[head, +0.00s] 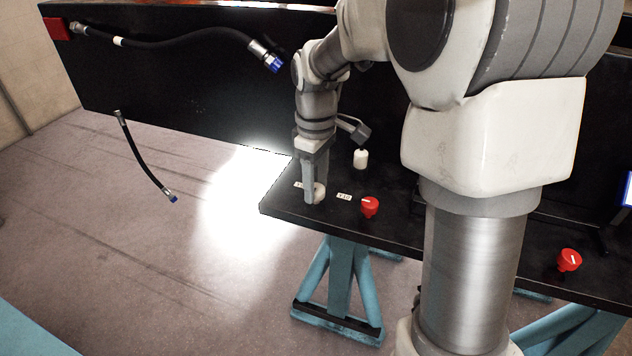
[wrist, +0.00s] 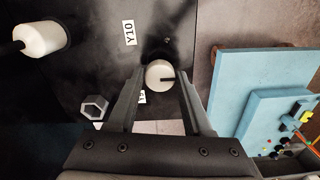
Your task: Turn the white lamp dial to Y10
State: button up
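The white dial (wrist: 159,75) sits on the black table top, between the two fingers of my gripper (wrist: 161,76) in the wrist view. Its dark pointer line runs towards the right of that view. My gripper is open, with a small gap showing on each side of the dial. In the head view the dial (head: 320,190) is partly hidden behind my gripper (head: 311,188). The Y10 label (wrist: 130,32) lies up and left of the dial in the wrist view, and right of it in the head view (head: 344,197). Another label (wrist: 142,97) is partly covered by a finger.
A white cylinder (head: 361,158) stands behind the dial; it also shows in the wrist view (wrist: 40,38). A red dial (head: 370,207) is close on the right, another (head: 569,260) farther right. A grey hex piece (wrist: 95,107) lies left of the fingers. Hoses (head: 180,40) hang behind.

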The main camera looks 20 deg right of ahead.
grip_shut()
jog(key=shift+m, duration=0.4)
jog(key=m+p, duration=0.1)
jog(key=m, duration=0.2)
jog(key=shift+r+m, duration=0.1)
jog(key=shift+m, duration=0.3)
jog(key=m+p, duration=0.1)
jog(key=m, duration=0.3)
jog(key=m+p, duration=0.1)
jog(key=m, duration=0.4)
jog(key=m+p, duration=0.1)
jog(key=m, duration=0.3)
jog(key=shift+m+p, duration=0.3)
